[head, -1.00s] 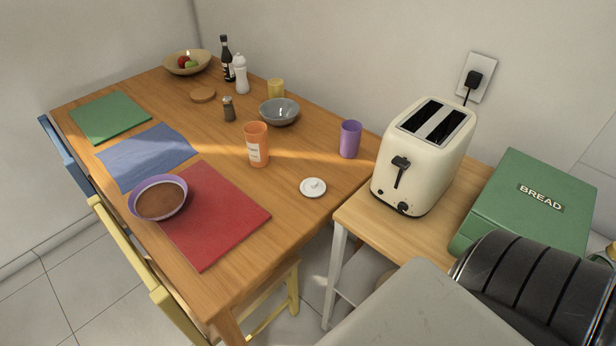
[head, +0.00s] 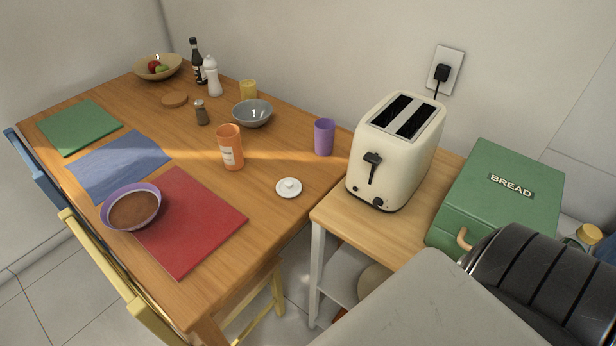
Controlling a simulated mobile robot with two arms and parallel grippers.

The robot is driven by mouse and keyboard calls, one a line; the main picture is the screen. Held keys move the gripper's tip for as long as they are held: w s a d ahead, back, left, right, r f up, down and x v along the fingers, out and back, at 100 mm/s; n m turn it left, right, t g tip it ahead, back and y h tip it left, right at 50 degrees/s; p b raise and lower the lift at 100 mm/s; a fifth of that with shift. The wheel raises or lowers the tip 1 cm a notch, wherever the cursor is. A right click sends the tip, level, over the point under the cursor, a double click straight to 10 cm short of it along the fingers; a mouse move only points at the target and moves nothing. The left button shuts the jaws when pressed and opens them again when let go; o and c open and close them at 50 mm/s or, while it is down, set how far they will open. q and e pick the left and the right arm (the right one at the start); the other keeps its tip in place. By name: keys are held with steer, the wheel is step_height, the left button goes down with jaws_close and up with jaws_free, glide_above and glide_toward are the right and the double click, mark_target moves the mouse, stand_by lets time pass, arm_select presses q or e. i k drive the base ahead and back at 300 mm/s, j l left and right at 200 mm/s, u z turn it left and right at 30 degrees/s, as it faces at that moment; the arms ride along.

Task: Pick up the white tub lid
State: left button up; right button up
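A small round white lid with a knob (head: 289,187) lies flat on the wooden table, near its right edge. It is left of the toaster and below the purple cup in the head view. Nothing touches it or covers it. No white tub shows beside it. Neither of my grippers is in the head view. A black ribbed part and a grey panel fill the lower right corner.
On the table (head: 260,225) stand an orange tub (head: 230,147), a purple cup (head: 324,137), a grey bowl (head: 252,114) and a purple-rimmed bowl (head: 132,208). A toaster (head: 395,155) and green bread box (head: 500,205) stand on the side stand. Yellow (head: 120,285) and blue chairs edge the table.

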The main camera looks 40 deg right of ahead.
mark_target(287, 187)
steer(key=i+l+z, duration=0.1)
steer(key=z, duration=0.25)
steer(key=i+z, duration=0.2)
steer(key=z, duration=0.15)
steer(key=i+z, duration=0.15)
steer(key=z, duration=0.15)
